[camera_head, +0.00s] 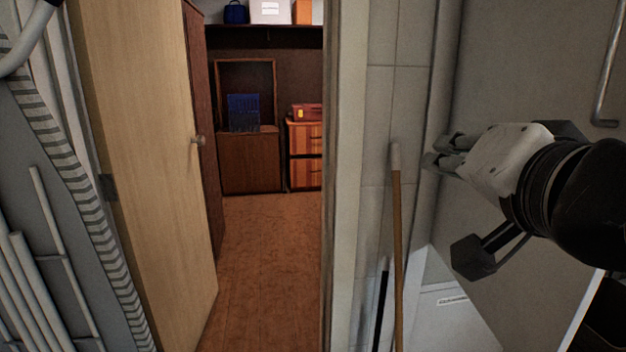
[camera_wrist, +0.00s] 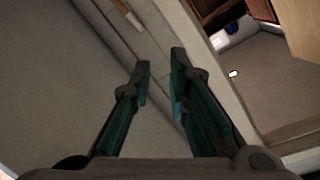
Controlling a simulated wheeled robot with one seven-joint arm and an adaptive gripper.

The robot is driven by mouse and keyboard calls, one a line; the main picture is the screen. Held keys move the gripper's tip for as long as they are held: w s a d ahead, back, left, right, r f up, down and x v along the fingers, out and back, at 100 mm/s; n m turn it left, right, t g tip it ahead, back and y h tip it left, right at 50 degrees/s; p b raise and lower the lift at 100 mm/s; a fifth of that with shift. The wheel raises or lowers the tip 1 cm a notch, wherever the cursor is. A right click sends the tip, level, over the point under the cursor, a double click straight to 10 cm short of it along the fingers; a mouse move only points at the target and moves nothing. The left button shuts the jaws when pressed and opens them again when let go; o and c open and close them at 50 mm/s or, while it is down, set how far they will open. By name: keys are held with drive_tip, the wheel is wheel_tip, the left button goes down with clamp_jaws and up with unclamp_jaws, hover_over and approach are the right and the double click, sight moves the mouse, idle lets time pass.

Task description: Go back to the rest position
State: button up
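My gripper (camera_head: 445,200) is at the right of the head view, held out in front of the tiled wall and a grey panel. Its dark fingers are spread apart with nothing between them. In the wrist view my gripper (camera_wrist: 160,84) shows both fingers with a gap between the tips, and a pale wall corner behind them. No held object shows in either view.
An open wooden door (camera_head: 150,150) stands left of a doorway to a room with a brown floor (camera_head: 262,270). A wooden-handled stick (camera_head: 397,250) leans by the tiled wall (camera_head: 393,90). A metal handle (camera_head: 608,70) is at the upper right. The doorway floor is clear.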

drive_tip(key=s+d+f+n+g+p, duration=0.2)
drive_tip(key=s+g+p, duration=0.3)
drive_tip(key=s, duration=0.4)
drive_tip(key=s+d+f+n+g+p, duration=0.1)
drive_tip(key=s+f+n+g+p, duration=0.4)
drive_tip(key=s, duration=0.4)
drive_tip(key=shift+d+f+g+h+p, duration=0.2)
drive_tip(key=shift+d+g+h+p, duration=0.25)
drive_tip(key=shift+g, duration=0.45)
